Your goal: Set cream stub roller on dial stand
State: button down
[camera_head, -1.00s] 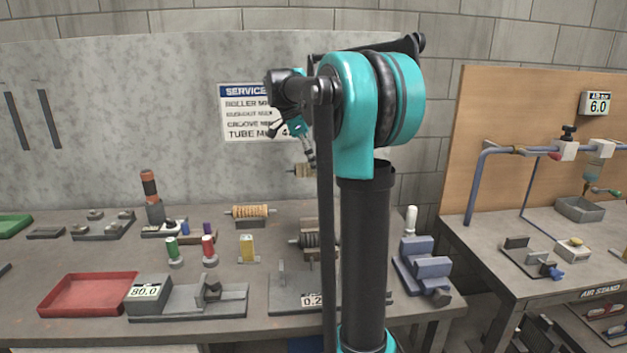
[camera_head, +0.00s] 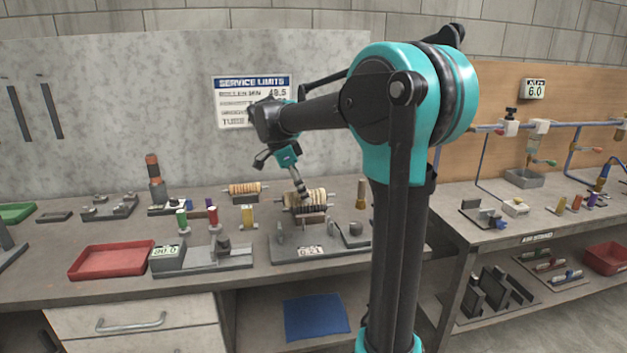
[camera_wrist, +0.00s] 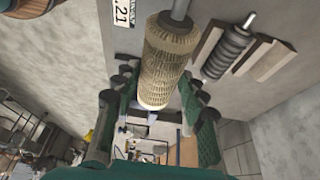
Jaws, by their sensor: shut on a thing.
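My gripper (camera_head: 301,193) is shut on a cream stub roller (camera_head: 305,203) with a ribbed surface and a metal shaft. In the wrist view, the roller (camera_wrist: 165,68) lies between the green fingers (camera_wrist: 160,95), with its shaft pointing to the top edge. The dial stand appears to be the grey plate (camera_head: 290,252) with small uprights and a readout ending in .21; the readout (camera_wrist: 122,12) shows at the top of the wrist view. In the head view, the roller appears above and behind this stand; its exact clearance cannot be told.
A dark ribbed roller (camera_wrist: 229,50) rests in a cradle beside the held roller. A grey stand reading 80.0 (camera_head: 215,257) and a red tray (camera_head: 110,259) are to the left. Another ribbed roller (camera_head: 245,188) sits behind. Several coloured cylinders stand between.

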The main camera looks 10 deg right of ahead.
jog(key=shift+s+f, duration=0.3)
jog(key=shift+s, duration=0.1)
jog(key=shift+f, duration=2.95)
jog(key=shift+f, duration=1.3)
jog(key=c, duration=0.8)
grip_release()
